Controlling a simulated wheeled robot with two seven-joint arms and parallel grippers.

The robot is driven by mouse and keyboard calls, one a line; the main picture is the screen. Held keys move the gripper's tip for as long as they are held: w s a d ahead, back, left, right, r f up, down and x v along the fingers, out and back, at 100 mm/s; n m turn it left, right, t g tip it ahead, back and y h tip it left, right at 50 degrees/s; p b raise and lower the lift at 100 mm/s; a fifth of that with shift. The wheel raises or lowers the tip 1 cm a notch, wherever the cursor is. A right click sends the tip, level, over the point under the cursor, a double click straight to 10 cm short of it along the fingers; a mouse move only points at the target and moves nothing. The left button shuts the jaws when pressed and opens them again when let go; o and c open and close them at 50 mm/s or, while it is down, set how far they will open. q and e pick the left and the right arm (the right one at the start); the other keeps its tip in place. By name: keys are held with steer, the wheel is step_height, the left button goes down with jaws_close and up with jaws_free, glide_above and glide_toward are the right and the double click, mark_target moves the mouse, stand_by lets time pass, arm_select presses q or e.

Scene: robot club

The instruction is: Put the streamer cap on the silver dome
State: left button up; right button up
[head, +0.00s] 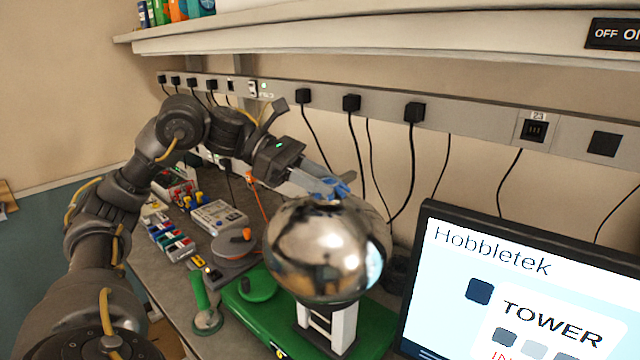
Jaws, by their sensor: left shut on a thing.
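The silver dome (325,250) is a shiny mirrored ball on a white and dark support (330,325) that stands on a green base (378,338). My left gripper (328,186) reaches in from the left and is shut on a blue piece, which looks like the streamer cap (340,189). The cap is at the top of the dome; I cannot tell whether it touches the dome or hovers just above it. The gripper's fingers hide part of the cap. My right gripper is not in view.
A monitor (520,285) stands close on the right. A green upright cylinder (201,300), a grey disc (234,245) and a pale instrument box (218,217) crowd the bench on the left. Black cables hang from the wall strip (455,119) behind. A shelf (300,30) overhangs above.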

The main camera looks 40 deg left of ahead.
arm_select(q)
steer(key=shift+f, duration=0.35)
steer(key=shift+f, duration=0.2)
steer(key=o, duration=1)
steer(key=shift+c, duration=0.2)
steer(key=shift+r, duration=0.1)
steer(key=shift+r, duration=0.2)
steer(key=v, duration=1.2)
